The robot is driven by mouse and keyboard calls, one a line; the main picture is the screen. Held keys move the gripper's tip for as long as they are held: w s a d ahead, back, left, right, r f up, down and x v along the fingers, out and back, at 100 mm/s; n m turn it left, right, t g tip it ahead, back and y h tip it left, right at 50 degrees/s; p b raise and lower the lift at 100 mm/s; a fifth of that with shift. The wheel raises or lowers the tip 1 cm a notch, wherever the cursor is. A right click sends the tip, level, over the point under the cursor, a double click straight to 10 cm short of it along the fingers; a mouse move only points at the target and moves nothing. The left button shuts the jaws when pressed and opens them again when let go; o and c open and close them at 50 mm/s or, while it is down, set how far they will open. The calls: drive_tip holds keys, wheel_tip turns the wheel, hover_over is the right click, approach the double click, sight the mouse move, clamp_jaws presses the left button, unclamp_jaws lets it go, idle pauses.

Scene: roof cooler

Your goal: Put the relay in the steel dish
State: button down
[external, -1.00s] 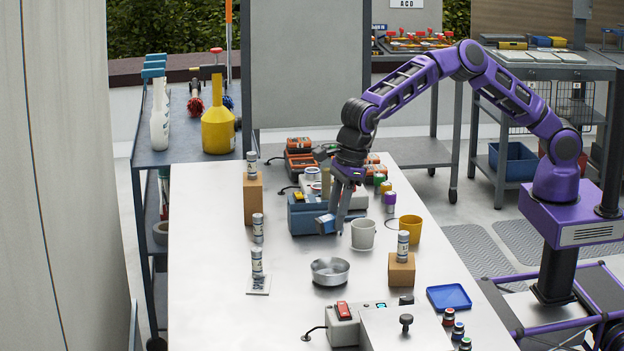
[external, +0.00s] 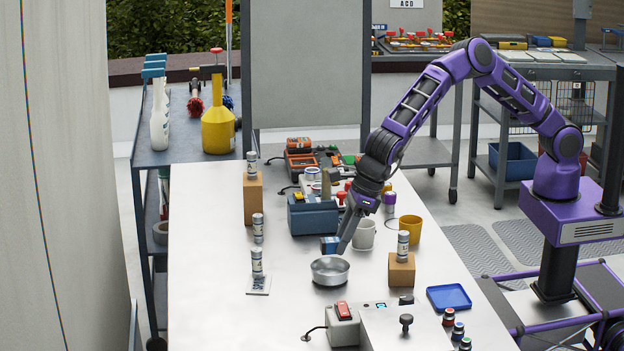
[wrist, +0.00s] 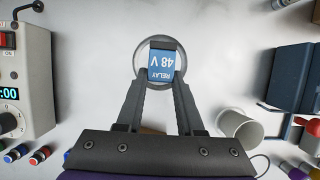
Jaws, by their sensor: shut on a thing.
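The relay (external: 329,244) is a small blue block with a dark edge. In the wrist view its top face (wrist: 161,66) reads "RELAY 48 V". My gripper (external: 341,247) points downward and is shut on the relay, with the fingertips (wrist: 162,78) on its sides. The steel dish (external: 330,273) is a round, shallow metal bowl on the table. The relay is held above the dish; in the wrist view the dish rim (wrist: 136,72) shows around it, partly hidden by the relay and fingers. The exact height gap is hard to tell.
A white cup (external: 363,236) and a yellow mug (external: 410,230) stand close to the right. A blue box (external: 313,217) is behind. A wooden block with a can (external: 401,270) is right of the dish, and a control box (external: 343,326) in front.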

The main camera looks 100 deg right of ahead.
sight(330, 273)
drive_tip(key=shift+f+b, duration=1.55)
drive_tip(key=shift+f, duration=0.75)
drive_tip(key=shift+c, duration=2.3)
unclamp_jaws()
drive_tip(key=shift+r, duration=0.1)
